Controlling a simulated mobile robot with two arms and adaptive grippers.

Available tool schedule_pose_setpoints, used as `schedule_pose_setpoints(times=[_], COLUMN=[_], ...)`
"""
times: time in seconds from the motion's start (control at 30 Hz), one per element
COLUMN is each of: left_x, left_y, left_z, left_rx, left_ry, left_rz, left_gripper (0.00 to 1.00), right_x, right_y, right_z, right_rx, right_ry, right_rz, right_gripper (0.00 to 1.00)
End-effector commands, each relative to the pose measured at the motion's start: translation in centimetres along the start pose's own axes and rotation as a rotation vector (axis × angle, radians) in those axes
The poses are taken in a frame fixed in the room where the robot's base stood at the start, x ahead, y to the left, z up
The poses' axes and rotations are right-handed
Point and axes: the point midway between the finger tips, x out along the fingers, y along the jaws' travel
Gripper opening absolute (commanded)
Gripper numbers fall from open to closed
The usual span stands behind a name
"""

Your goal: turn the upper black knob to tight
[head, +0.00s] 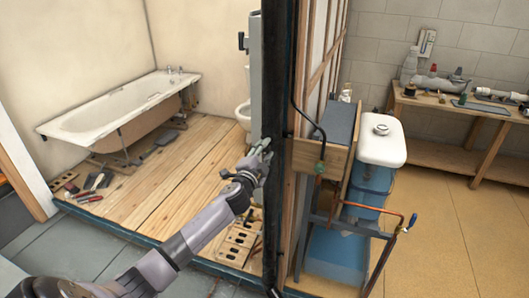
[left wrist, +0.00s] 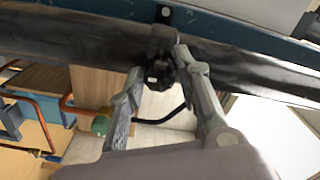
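A black knob (left wrist: 160,73) on a dark pipe (left wrist: 80,40) shows in the left wrist view, between the fingertips of my left gripper (left wrist: 159,64). The fingers stand apart on either side of it, with a gap visible on the left; I cannot tell whether the right finger touches. In the head view my left gripper (head: 263,150) is at the dark upright post (head: 277,90), and the knob there is hidden behind it. A small dark fitting (head: 243,41) sits higher up, left of the post. My right gripper is not in view.
A green fitting (head: 320,167) with a black hose is just right of the post, by a wooden shelf. A copper pipe (head: 370,208) sticks out lower right. A bathtub (head: 110,110) and loose tools (head: 90,187) are left; a workbench (head: 450,105) is right.

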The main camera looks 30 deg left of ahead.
Motion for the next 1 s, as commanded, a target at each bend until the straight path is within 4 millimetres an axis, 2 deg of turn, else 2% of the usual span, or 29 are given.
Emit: schedule_pose_setpoints(times=[0.2, 0.57, 0.77, 1.0], left_x=[0.0, -0.5, -3.4, -8.4], left_y=[0.0, 0.1, 0.1, 0.2], left_z=[0.0, 0.1, 0.1, 0.1], left_rx=[-0.001, -0.002, 0.0, -0.002], left_ry=[-0.001, -0.001, 0.0, 0.0], left_rz=[0.0, 0.002, 0.003, 0.004], left_gripper=[0.46, 0.46, 0.46, 0.46], right_x=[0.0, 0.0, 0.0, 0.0], right_y=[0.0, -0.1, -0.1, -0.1], right_z=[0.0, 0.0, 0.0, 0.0], right_rx=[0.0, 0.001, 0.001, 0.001], right_ry=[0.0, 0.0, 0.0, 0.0], right_rz=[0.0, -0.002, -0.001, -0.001], right_gripper=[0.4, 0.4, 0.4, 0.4])
